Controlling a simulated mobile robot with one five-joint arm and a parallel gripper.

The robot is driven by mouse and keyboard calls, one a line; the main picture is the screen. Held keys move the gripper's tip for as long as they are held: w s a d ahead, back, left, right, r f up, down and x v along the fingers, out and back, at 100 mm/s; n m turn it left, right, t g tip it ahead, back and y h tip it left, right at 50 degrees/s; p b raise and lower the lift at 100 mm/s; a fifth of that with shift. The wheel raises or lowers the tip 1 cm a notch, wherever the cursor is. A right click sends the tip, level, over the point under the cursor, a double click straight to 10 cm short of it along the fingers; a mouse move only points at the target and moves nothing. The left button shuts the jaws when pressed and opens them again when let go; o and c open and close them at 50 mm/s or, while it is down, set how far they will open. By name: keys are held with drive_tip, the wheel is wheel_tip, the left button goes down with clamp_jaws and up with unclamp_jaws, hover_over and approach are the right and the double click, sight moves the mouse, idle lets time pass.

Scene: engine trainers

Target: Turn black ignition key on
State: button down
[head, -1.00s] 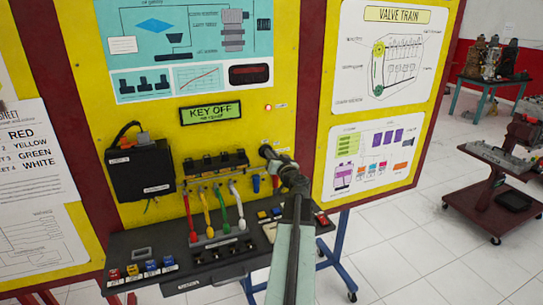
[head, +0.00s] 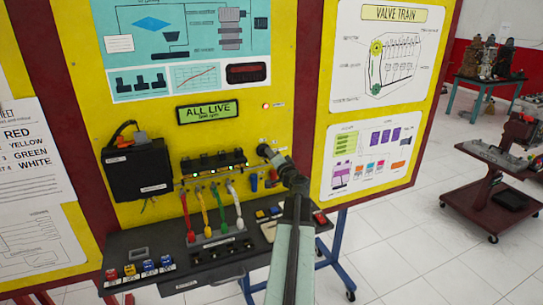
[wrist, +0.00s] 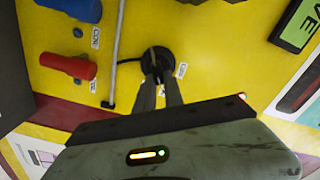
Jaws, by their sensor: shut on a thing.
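The black ignition key (wrist: 157,62) sits in a round black switch on the yellow panel, in the upper middle of the wrist view. My gripper (wrist: 158,84) is shut on the key, with both fingers reaching up to it. In the head view my gripper (head: 268,153) is at the panel, right of the black coil rail, and mostly hides the key. The small display (head: 208,111) above reads "ALL LIVE". Small lights glow along the coil rail (head: 214,165).
Red, yellow, green and white leads (head: 220,207) hang below the rail, left of my arm. A black console shelf (head: 150,240) with coloured buttons juts out beneath. A red knob (wrist: 68,66) and a blue knob (wrist: 75,10) stand out near my gripper.

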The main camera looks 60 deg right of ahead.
drive_tip(key=shift+s+f, duration=0.1)
idle(0.4)
drive_tip(key=c, duration=1.4)
unclamp_jaws()
drive_tip(key=shift+c, duration=0.2)
drive_tip(key=v, duration=0.7)
drive_tip(key=shift+s+a, duration=0.25)
drive_tip(key=shift+s, duration=0.05)
